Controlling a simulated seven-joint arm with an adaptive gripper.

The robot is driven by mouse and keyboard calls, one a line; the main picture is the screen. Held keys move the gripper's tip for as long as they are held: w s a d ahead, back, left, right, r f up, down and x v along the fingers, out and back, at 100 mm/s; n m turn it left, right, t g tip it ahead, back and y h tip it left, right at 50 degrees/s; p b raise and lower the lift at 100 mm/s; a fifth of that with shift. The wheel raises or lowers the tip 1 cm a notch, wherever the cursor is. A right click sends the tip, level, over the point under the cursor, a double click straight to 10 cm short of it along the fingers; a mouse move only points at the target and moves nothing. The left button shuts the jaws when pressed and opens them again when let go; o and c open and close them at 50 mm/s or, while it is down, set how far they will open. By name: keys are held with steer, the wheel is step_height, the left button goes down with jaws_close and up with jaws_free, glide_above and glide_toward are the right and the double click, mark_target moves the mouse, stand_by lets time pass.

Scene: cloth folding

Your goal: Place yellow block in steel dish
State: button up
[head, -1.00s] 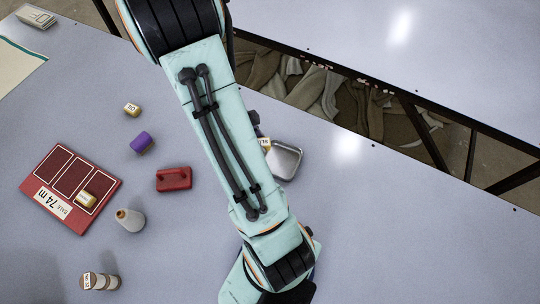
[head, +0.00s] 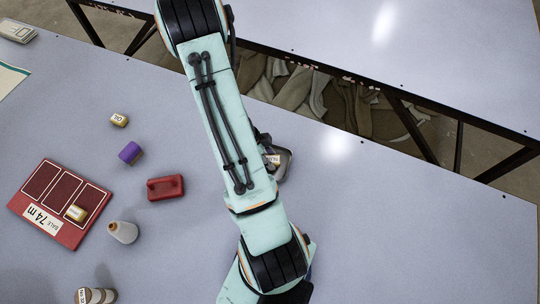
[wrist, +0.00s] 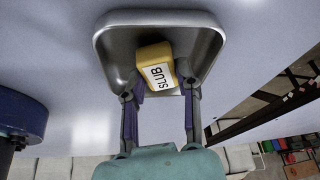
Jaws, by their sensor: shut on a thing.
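The yellow block (wrist: 154,54), with a white label reading SLUB, sits between the fingertips of my gripper (wrist: 160,90) in the wrist view. My gripper is shut on it. The steel dish (wrist: 112,40) lies behind and around the block in that view, so the block is over or inside the dish; I cannot tell whether it touches the floor. In the head view the block (head: 273,159) shows at my arm's right side, within the dish outline. The dish (head: 287,168) is partly hidden by my arm there.
A blue round object (wrist: 20,112) shows at left in the wrist view.

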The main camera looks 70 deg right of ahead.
steer(key=o, duration=0.9)
steer(key=shift+f, duration=0.15)
steer(key=shift+o, duration=0.2)
steer(key=v, duration=1.2)
steer(key=w+a+r+n+t, duration=0.2)
steer(key=w+a+r+n, duration=0.3)
steer(key=a+n, duration=0.45)
steer(key=s+a+r+n+t+y, duration=0.1)
steer(key=s+a+r+n, duration=0.3)
steer(key=a+n, duration=0.3)
steer(key=s+a+r+n+t+y, duration=0.1)
steer(key=s+a+r+n, duration=0.2)
steer(key=a+n, duration=0.4)
steer(key=s+n, duration=0.1)
steer(key=n, duration=0.8)
steer(key=shift+a+r+y, duration=0.3)
steer(key=shift+a+r, duration=0.1)
